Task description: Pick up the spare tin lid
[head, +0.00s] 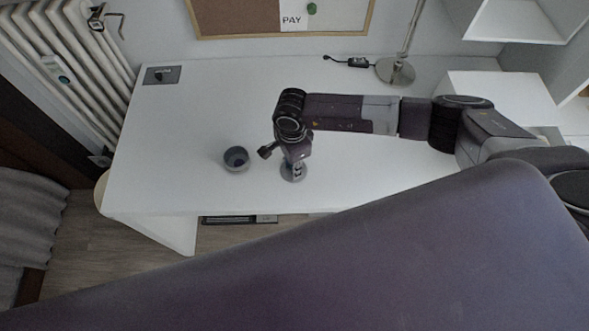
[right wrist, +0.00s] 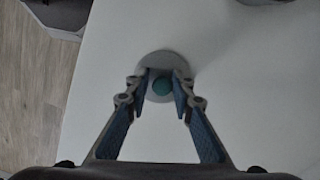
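Whether the fingertips touch the disc, I cannot tell. My left gripper is not in view.
A small dark grey bowl (head: 236,165) stands left of the lid. A lamp base (head: 395,71) stands at the back of the desk (head: 190,120), with a plug and cable beside it. A grey plate (head: 161,75) lies at the back left.

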